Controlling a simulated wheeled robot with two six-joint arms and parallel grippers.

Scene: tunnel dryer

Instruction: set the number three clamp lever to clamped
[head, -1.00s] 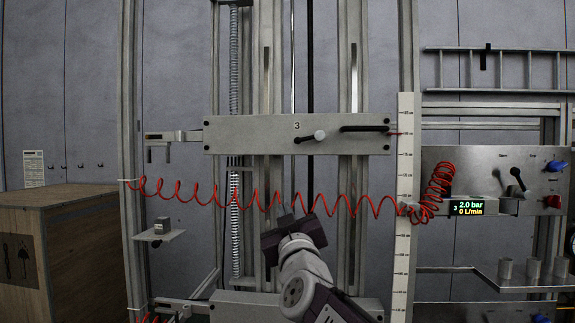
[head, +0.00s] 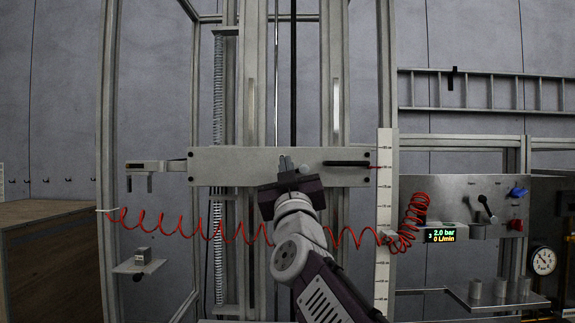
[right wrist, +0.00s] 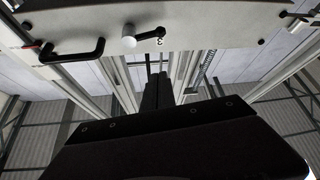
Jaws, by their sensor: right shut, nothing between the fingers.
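The plate marked 3 (head: 230,166) spans the frame uprights in the head view. My right gripper (head: 286,164) is in front of its middle, shut and empty, hiding the number and part of the clamp lever. The lever's pale round part (head: 304,169) shows just right of the fingertips. In the right wrist view the lever (right wrist: 130,39) is on the plate (right wrist: 215,22), beside the 3, above and left of my shut fingers (right wrist: 157,80). The fingers look apart from it. The lever's exact angle is hard to tell. My left gripper is not in view.
A black bar handle (head: 347,163) is right of the lever on the plate. A red coiled hose (head: 160,226) hangs across behind my right arm. A white scale (head: 385,230) and a panel with a display (head: 440,236) stand to the right. A wooden crate (head: 50,250) is at left.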

